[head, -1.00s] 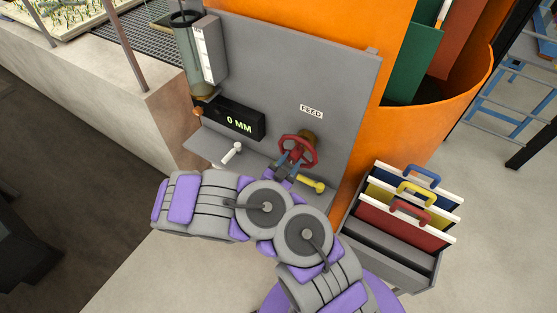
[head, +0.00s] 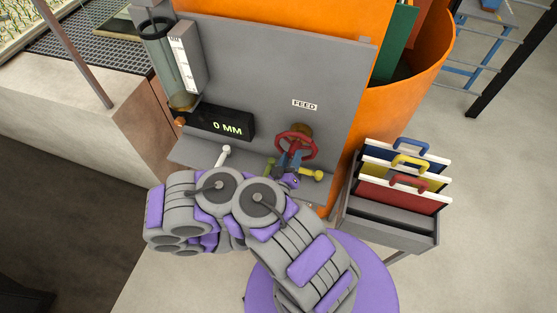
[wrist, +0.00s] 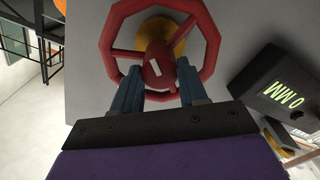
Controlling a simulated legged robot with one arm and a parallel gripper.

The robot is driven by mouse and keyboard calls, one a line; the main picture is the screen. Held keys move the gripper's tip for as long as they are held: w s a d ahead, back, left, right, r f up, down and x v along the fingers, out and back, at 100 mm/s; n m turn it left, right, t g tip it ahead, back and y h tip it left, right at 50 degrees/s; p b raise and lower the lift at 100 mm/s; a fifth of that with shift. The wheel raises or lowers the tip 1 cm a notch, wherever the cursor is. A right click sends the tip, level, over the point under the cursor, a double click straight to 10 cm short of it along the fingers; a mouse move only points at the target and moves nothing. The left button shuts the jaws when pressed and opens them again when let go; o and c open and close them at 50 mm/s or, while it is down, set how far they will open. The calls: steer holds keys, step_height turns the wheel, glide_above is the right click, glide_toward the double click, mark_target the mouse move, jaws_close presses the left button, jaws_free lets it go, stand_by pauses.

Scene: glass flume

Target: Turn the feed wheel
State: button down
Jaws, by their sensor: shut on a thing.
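The red feed wheel (head: 281,136) is mounted on the grey panel below the "FEED" label (head: 304,105). In the wrist view, the wheel (wrist: 110,42) fills the upper middle, with a white mark on its hub and a yellowish mount behind. My gripper (head: 291,159) is at the lower part of the wheel. In the wrist view, its two blue fingers (wrist: 161,91) lie on either side of a lower spoke, shut on the wheel. The display (head: 220,123) reads 0 MM. The fingers' exact contact is partly hidden.
A white-knobbed lever (head: 224,155) and a yellow-knobbed lever (head: 316,175) stand near the wheel on the panel's lower ledge. A grey rack (head: 385,222) with coloured handled boards is to the right. A clear gauge tube (head: 175,70) stands at left.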

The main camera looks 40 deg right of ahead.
steer(key=shift+a+f+n, duration=0.1)
steer(key=shift+f+n, duration=0.05)
steer(key=shift+n, duration=0.85)
steer(key=c, duration=0.7)
jaws_free()
steer(key=shift+w, duration=0.2)
steer(key=shift+o, duration=0.4)
steer(key=shift+s, duration=0.1)
